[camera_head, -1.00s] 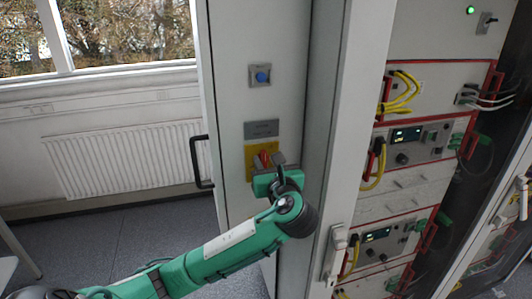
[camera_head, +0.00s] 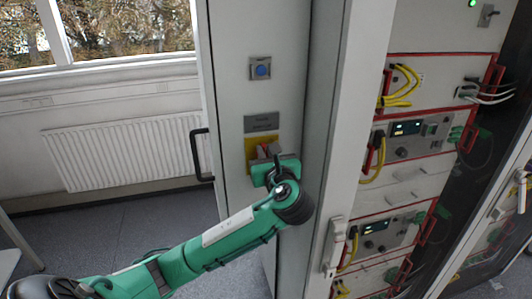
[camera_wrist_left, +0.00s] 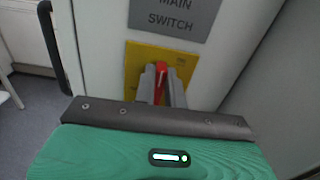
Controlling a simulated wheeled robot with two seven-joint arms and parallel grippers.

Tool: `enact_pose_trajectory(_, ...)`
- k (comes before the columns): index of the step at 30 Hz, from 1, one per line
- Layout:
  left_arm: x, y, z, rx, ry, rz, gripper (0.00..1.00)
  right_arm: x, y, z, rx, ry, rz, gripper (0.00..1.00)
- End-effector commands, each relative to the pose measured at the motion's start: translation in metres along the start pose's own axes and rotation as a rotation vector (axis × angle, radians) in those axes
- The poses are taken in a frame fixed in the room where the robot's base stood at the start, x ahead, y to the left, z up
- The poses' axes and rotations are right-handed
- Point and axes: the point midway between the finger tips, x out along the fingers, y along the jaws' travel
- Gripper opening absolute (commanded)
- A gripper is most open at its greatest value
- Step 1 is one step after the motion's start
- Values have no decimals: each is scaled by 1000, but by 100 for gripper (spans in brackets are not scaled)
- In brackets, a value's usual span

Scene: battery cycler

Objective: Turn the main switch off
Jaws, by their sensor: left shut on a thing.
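The main switch is a red handle (camera_wrist_left: 161,72) on a yellow plate (camera_wrist_left: 184,62), below a grey sign reading "MAIN SWITCH" (camera_wrist_left: 176,16). In the head view the yellow plate (camera_head: 250,151) sits on the light grey cabinet column, under the grey sign (camera_head: 262,122). My left gripper (camera_head: 266,151) reaches it from below and in front. In the left wrist view its two fingers (camera_wrist_left: 162,84) stand on either side of the red handle, shut on it. The handle looks upright in that view; its lower part is hidden by the fingers and gripper body.
A blue button (camera_head: 262,70) sits above the sign. A black door handle (camera_head: 197,154) sticks out left of the switch. An open rack with yellow cables (camera_head: 398,88) and a white latch handle (camera_head: 336,248) is to the right. A radiator (camera_head: 120,152) stands under the window.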

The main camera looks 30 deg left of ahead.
Motion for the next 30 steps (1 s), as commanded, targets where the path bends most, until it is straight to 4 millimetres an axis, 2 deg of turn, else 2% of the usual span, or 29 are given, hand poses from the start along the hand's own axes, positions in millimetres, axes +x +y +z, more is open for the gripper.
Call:
enact_pose_trajectory(8,0,3,-1,-147,1,0,0,2,1,0,0,0,1,36)
enact_pose_trajectory(30,0,15,-9,-840,1,1,0,25,0,3,-1,-1,1,36)
